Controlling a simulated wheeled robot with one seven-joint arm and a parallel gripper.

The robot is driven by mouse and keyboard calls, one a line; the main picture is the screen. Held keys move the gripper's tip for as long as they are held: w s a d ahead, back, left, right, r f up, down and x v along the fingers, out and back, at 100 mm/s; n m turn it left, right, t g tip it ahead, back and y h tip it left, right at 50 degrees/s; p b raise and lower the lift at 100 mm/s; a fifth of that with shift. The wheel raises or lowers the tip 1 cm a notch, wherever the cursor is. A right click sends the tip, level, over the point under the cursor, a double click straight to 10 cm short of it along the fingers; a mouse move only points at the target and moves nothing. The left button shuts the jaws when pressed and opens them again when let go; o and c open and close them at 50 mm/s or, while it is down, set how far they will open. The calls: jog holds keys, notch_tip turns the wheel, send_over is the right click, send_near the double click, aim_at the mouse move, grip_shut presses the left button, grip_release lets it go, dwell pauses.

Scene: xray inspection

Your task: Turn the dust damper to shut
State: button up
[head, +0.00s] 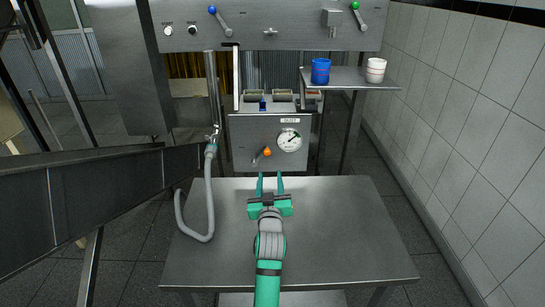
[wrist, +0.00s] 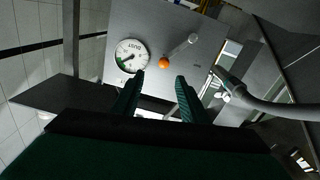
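The dust damper panel (head: 245,133) is a grey metal box front below the machine. It carries a white round gauge (head: 290,139) under a label that looks like DUST. Left of the gauge is a short damper lever with an orange part (head: 267,152) and a pale end toward the lower left. The wrist view, turned over, shows the orange part (wrist: 163,62), the pale lever end (wrist: 193,38) and the gauge (wrist: 131,55). My gripper (head: 270,183) is open and empty, in front of the panel and below the lever. Its fingers (wrist: 159,85) are apart from the lever.
A bare steel table (head: 340,230) lies under my arm. A grey hose (head: 208,190) hangs left of the panel. Blue cups (head: 320,71) and white cups (head: 375,70) stand on a shelf at upper right. Blue-knobbed (head: 220,18) and green-knobbed levers (head: 358,14) are on the upper panel.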

aim_at(267, 154)
jog(key=w, duration=1.3)
jog(key=shift+a+r, duration=0.2)
jog(key=shift+a, duration=0.1)
jog(key=shift+n, duration=0.3)
grip_shut()
